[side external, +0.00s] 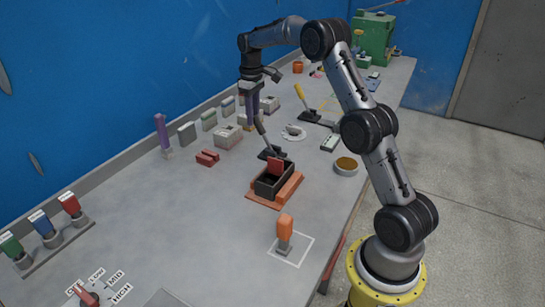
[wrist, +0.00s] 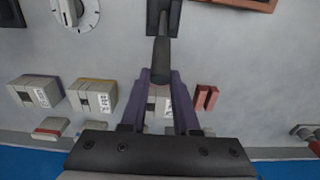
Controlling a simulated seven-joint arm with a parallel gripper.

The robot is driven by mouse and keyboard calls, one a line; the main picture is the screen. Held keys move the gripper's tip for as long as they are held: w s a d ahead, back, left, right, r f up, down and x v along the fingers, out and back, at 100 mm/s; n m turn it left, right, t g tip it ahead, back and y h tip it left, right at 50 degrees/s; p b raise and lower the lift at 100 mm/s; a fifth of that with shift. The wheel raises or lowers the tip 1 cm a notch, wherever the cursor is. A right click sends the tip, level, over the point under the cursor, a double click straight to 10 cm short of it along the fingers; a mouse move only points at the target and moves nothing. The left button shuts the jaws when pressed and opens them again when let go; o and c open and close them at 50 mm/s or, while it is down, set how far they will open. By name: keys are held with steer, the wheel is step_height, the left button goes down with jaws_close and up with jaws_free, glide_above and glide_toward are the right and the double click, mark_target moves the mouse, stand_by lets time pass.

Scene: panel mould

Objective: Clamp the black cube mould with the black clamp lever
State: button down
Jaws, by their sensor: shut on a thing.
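The black cube mould (side external: 267,188) is an open black box on an orange-brown base (side external: 288,193), with a red plate (side external: 276,165) standing at its far side. The black clamp lever (side external: 261,127) rises from a black foot (side external: 271,153) just behind the mould and leans away from it. In the wrist view the lever's dark handle (wrist: 161,55) points into my gripper. My gripper (wrist: 162,77) has purple fingers closed on the handle's end; in the side view my gripper (side external: 256,116) is above the foot. The fingers partly hide the handle's tip.
A yellow-handled lever (side external: 300,97) stands behind to the right. Red blocks (side external: 207,157) and grey boxes (side external: 228,137) lie to the left. An orange-handled tool (side external: 285,230) stands in a white square in front. A round tin (side external: 346,166) sits right of the mould.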

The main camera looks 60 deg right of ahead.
steer(key=shift+s+r, duration=0.45)
steer(key=shift+s, duration=0.3)
steer(key=shift+s+r, duration=0.35)
steer(key=shift+s, duration=0.5)
steer(key=shift+s+r, duration=0.25)
steer(key=shift+s, duration=0.4)
